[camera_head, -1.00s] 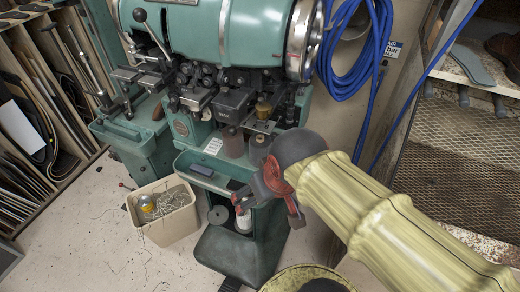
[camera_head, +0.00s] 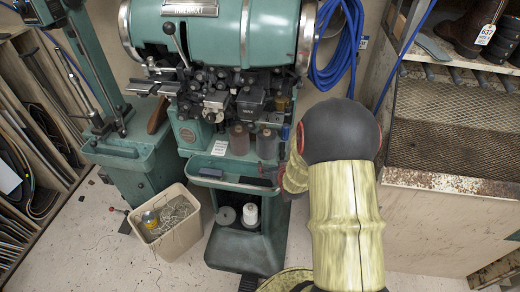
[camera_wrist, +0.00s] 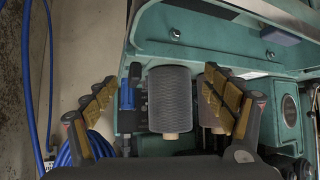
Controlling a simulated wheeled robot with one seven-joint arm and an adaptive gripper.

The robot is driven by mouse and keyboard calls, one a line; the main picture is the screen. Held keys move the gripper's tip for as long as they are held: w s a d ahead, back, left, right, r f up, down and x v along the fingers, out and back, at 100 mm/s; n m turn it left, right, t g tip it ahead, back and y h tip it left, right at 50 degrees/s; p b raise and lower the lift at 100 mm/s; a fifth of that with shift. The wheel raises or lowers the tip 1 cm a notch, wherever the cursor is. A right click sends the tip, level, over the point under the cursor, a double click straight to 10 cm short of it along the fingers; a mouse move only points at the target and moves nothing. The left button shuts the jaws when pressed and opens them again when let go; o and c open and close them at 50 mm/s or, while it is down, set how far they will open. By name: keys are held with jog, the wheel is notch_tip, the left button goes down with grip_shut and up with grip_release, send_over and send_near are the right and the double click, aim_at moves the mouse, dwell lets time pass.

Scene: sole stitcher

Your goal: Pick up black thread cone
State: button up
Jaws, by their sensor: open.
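A black, dark grey thread cone (camera_head: 267,144) stands on the green machine's ledge, right of a brownish cone (camera_head: 238,139). In the wrist view the dark cone (camera_wrist: 170,97) lies between the spread fingers of my gripper (camera_wrist: 158,82), with its pale core end toward the camera. The brownish cone (camera_wrist: 213,115) is beside it, partly behind the right finger. My gripper is open and empty, with a visible gap left of the dark cone. In the head view my gripper (camera_head: 284,176) is mostly hidden by my arm, near the ledge's right end.
A green tray (camera_head: 205,168) juts out below the ledge. A white cone (camera_head: 250,214) and a grey spool (camera_head: 225,215) sit on the lower shelf. A blue tool (camera_wrist: 127,95) stands close beside the dark cone. A bin of thread scraps (camera_head: 184,241) is on the floor.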

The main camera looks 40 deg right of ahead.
aim_at(269, 141)
jog(key=w+r+t, duration=0.1)
jog(key=r, duration=0.1)
jog(key=w+r+t, duration=0.1)
jog(key=r, duration=0.2)
jog(key=w+r+t+h, duration=0.1)
jog(key=w+r, duration=0.1)
jog(key=shift+w+d+r, duration=0.1)
jog(key=shift+d+r, duration=0.1)
jog(key=shift+d, duration=0.1)
jog(key=shift+w+d+r+t, duration=0.15)
jog(key=shift+w+r+t, duration=0.05)
jog(key=shift+r+t, duration=0.1)
jog(key=shift+b+x, duration=0.45)
jog(key=shift+x, duration=0.75)
jog(key=b+x, duration=0.1)
jog(key=x, duration=0.1)
jog(key=f+x, duration=0.1)
jog(key=x, duration=0.1)
jog(key=shift+b, duration=0.35)
jog(key=shift+w+d, duration=0.3)
jog(key=shift+w, duration=0.05)
jog(key=shift+c, duration=1)
jog(key=c, duration=1.3)
